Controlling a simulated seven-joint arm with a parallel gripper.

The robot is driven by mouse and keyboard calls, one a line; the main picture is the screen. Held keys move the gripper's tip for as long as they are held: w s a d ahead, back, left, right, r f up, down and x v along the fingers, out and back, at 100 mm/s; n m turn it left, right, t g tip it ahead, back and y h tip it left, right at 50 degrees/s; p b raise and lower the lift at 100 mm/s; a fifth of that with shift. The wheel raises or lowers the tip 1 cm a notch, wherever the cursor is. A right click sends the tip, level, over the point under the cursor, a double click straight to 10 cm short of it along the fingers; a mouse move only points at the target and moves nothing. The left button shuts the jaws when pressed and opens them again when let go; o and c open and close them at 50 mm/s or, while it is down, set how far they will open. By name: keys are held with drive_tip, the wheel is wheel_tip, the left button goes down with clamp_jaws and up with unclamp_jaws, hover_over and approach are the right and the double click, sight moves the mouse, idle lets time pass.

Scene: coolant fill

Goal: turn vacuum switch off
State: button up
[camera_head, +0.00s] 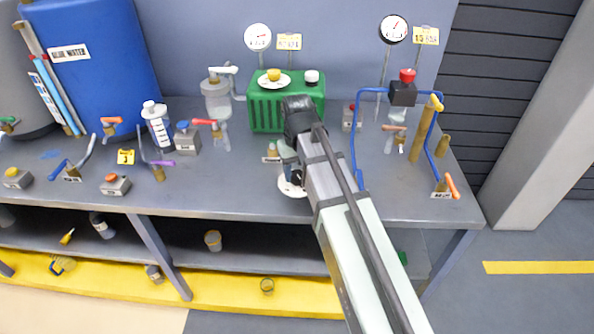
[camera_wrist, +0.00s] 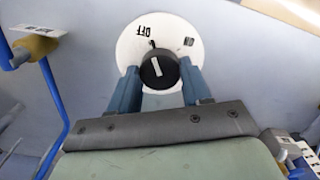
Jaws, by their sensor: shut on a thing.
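The vacuum switch is a black round knob (camera_wrist: 157,71) with a white line, on a white round dial plate (camera_wrist: 128,50).
A green ribbed box (camera_head: 263,112) stands behind my gripper. Blue pipework (camera_head: 357,140) with valves stands to the right, and its pipe (camera_wrist: 50,85) shows at left in the wrist view. Bottles and small valves crowd the bench's left half. The bench front right of my arm is clear.

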sight(297, 174)
drive_tip(key=shift+n, duration=1)
drive_tip(key=o, duration=1.1)
drive_tip(key=shift+c, duration=0.2)
drive_tip(key=shift+r, duration=0.15)
wheel_tip(297, 174, up, 14)
drive_tip(key=shift+f, duration=0.2)
